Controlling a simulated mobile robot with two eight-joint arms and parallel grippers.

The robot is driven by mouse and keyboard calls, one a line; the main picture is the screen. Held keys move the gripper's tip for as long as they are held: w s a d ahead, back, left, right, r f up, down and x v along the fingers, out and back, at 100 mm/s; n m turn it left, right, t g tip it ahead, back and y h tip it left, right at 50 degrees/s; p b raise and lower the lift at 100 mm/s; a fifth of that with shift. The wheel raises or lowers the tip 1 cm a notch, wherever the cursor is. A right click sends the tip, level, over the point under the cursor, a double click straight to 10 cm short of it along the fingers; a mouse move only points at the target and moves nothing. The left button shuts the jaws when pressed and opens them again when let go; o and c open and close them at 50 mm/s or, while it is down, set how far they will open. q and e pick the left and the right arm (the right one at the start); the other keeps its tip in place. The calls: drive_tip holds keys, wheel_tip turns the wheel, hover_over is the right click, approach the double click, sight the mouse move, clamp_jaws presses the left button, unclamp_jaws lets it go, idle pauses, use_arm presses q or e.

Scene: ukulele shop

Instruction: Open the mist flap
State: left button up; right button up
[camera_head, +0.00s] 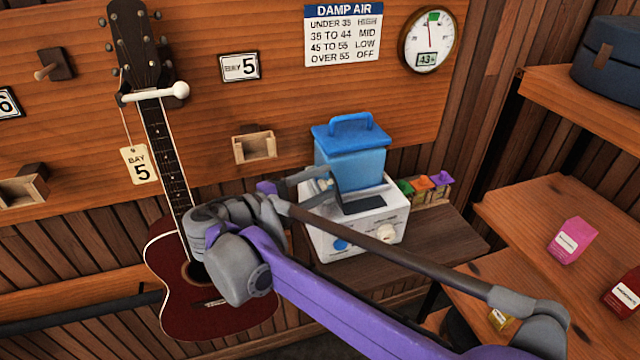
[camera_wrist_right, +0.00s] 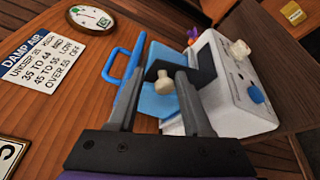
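The humidifier has a white base (camera_head: 384,220) with a blue tank (camera_head: 349,160) and stands on a wooden shelf. It also shows in the right wrist view (camera_wrist_right: 233,105). A dark flap (camera_wrist_right: 160,68) with a cream knob (camera_wrist_right: 164,88) appears tilted up beside a dark rectangle (camera_wrist_right: 204,62) on the base top. My right gripper (camera_head: 325,186) is at the humidifier's left side, partly covering the flap. In the right wrist view its fingers (camera_wrist_right: 158,78) are apart, with the knob showing between them; I see no clear grip. My left gripper is not in view.
A dark red ukulele (camera_head: 205,305) hangs on the left, close behind my right arm. Small coloured packets (camera_head: 425,186) stand right of the humidifier. A DAMP AIR sign (camera_head: 343,35) and a dial (camera_head: 428,40) are on the wall. Shelves (camera_head: 565,215) fill the right side.

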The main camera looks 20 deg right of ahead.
drive_tip(key=shift+o, duration=0.4)
drive_tip(key=f+v, duration=0.1)
drive_tip(key=v, duration=0.9)
drive_tip(key=shift+a+r, duration=0.4)
drive_tip(key=shift+r, duration=0.05)
drive_tip(key=shift+s, duration=0.15)
